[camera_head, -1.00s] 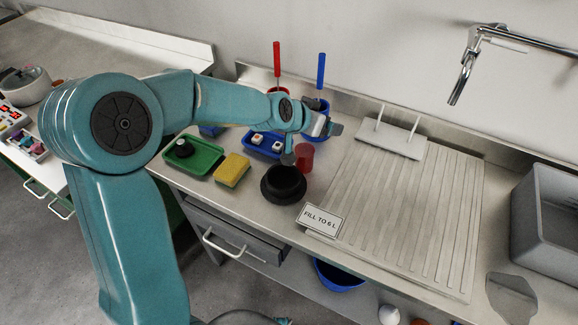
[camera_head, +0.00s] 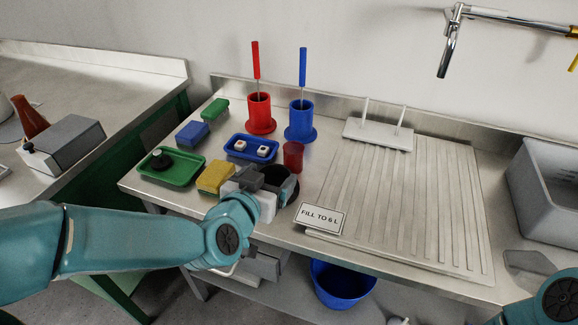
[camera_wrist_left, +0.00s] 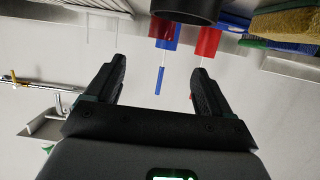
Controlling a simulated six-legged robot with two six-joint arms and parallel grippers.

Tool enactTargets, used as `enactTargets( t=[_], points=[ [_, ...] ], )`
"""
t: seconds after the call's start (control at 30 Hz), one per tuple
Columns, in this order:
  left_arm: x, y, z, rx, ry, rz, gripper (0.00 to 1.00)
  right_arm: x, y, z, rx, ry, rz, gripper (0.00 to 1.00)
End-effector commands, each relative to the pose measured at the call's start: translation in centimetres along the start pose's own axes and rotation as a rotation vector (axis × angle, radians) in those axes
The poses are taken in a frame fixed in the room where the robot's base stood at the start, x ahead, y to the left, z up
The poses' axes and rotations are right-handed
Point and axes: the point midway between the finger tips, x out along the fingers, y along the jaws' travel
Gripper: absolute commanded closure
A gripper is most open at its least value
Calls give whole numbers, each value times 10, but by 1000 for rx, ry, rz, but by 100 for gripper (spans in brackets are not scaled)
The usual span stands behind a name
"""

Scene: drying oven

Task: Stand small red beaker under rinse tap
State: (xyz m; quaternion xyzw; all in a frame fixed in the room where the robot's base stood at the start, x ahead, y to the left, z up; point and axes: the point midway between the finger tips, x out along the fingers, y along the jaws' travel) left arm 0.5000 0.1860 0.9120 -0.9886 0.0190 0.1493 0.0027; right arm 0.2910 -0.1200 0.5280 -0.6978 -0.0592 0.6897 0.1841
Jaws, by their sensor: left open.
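The small red beaker (camera_head: 293,157) stands upright on the steel counter, in front of the blue pot (camera_head: 301,120). The chrome tap (camera_head: 448,50) juts from the wall at the upper right, above the ribbed drainboard (camera_head: 400,215). My left gripper (camera_head: 268,183) is open and empty, low at the counter's front, by the round black dish (camera_head: 279,181) and nearer the front edge than the beaker. In the left wrist view the open fingers (camera_wrist_left: 160,67) have nothing between them. The beaker shows there as a red patch (camera_wrist_left: 162,28) beyond the black dish. My right gripper is out of view.
A yellow sponge (camera_head: 215,177), a green tray (camera_head: 172,173) and a blue tray (camera_head: 240,156) lie left of the beaker. A red pot (camera_head: 260,115) stands behind. A "FILL TO 6 L" sign (camera_head: 321,219) is at the front. The drainboard is mostly clear; a white rack (camera_head: 379,135) stands behind.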

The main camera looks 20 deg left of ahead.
Motion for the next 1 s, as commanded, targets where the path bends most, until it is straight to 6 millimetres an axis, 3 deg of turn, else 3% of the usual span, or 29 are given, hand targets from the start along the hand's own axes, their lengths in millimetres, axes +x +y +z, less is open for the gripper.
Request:
enactTargets(
  t=[0.3,0.57,0.83,1.0],
  points=[
    [73,-2,2,0,-2,-2,18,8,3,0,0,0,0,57],
    [96,-4,2,-2,-2,-3,18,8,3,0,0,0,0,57],
    [136,-7,3,-2,-2,-4,18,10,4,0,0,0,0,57],
    [144,-7,2,-2,-1,-4,18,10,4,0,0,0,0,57]
  ],
)
